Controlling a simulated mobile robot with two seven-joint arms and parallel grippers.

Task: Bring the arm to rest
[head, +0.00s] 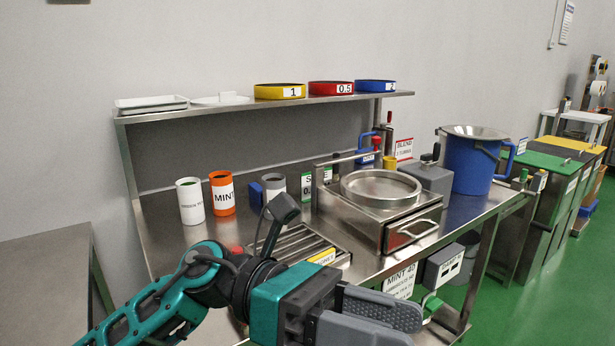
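My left arm, teal and dark grey, comes in from the lower left and reaches across the front of the steel table (150,228). Its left gripper (372,322) is low in the middle of the head view, pointing right, in front of the table. Its two grey fingers lie close together, and the lower one is cut off by the bottom edge. I see nothing held, but I cannot tell whether they are fully shut. My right gripper is not in view.
Near the arm are a slatted steel tray (300,243), a white cup (189,203), an orange MINT cup (222,196) and a steel sieve unit (362,215). A blue bucket (470,165) stands farther right. A shelf (240,105) holds coloured rings.

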